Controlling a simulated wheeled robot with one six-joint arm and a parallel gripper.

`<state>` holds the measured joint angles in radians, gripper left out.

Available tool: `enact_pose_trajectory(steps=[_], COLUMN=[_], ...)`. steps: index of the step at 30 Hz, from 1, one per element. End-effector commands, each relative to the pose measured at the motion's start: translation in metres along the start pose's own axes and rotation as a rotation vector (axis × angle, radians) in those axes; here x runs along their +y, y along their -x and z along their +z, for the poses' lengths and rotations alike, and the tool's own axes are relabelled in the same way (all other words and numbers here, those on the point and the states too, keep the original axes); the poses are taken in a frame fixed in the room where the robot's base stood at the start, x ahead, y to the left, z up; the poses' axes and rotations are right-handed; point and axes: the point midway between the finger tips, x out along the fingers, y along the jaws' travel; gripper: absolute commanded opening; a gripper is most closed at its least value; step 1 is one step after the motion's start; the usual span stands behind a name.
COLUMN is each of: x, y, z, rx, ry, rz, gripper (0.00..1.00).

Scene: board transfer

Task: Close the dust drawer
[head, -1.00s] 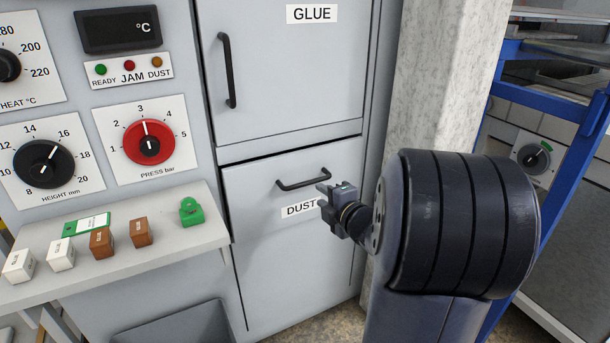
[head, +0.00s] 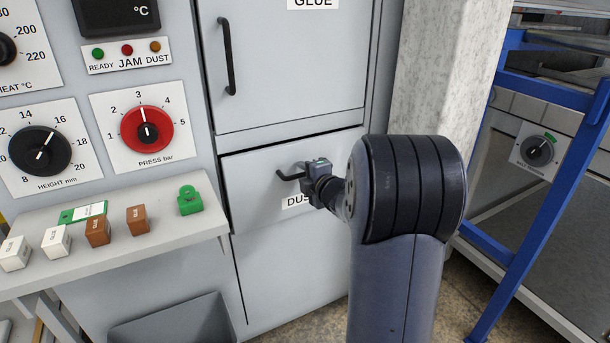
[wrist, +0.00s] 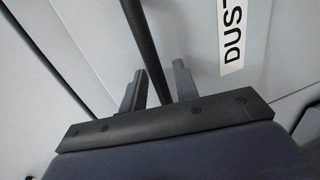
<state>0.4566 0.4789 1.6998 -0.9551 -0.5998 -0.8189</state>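The dust drawer (head: 255,185) is a grey front low in the cabinet, with a dark gap along its top edge. I cannot tell for sure how far it stands out. Its black bar handle (head: 289,176) is partly hidden by my gripper (head: 312,168), which also covers part of the DUST label (head: 293,201). In the wrist view, the handle (wrist: 146,45) runs between the two fingers of my gripper (wrist: 158,72). The fingers are apart, with a gap on each side of the bar. The DUST label (wrist: 232,45) is right of them.
The GLUE door (head: 290,65) with its upright handle is above the drawer. A pale pillar (head: 430,75) and blue frame (head: 545,85) stand at the right.

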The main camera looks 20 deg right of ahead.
Motion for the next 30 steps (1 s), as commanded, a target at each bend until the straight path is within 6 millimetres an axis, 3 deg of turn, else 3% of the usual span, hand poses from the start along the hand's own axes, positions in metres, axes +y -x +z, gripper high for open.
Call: enact_pose_trajectory(steps=[12, 24, 30], x=[0.0, 0.0, 0.003], y=[0.0, 0.0, -0.018], z=[0.0, 0.0, 0.0], rx=[0.0, 0.0, 0.001], ry=[0.0, 0.0, 0.0], rz=[0.0, -0.001, -0.001], gripper=[0.0, 0.0, 0.0])
